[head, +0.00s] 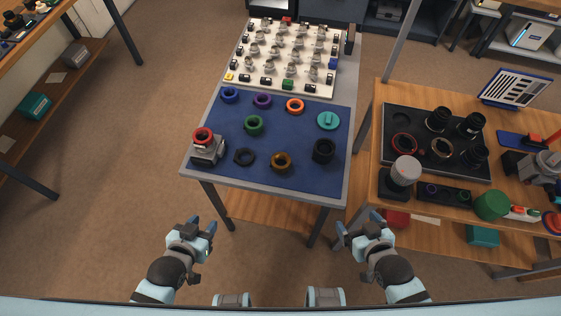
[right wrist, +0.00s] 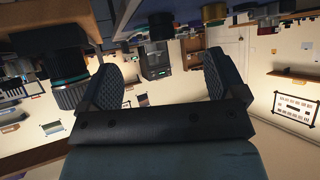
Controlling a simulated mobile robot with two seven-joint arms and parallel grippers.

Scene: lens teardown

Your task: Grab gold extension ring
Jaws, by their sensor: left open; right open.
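The gold extension ring (head: 281,161) lies on the blue mat (head: 225,165) near its front edge, between a dark ring on the left and a black cylinder on the right. My left gripper (head: 203,229) is open and empty, in front of the table and below its front edge in the head view. My right gripper (head: 358,230) is open and empty, in front of the table's right corner. The right wrist view shows its two ridged fingers (right wrist: 160,85) apart with nothing between them. Both grippers are well apart from the gold ring.
The mat also holds a green ring (head: 254,125), purple ring (head: 262,100), orange ring (head: 295,105), blue ring (head: 229,95), teal disc (head: 328,120), dark ring (head: 244,157), black cylinder (head: 323,151) and a red-topped fixture (head: 205,146). A wooden bench (head: 383,100) stands at right.

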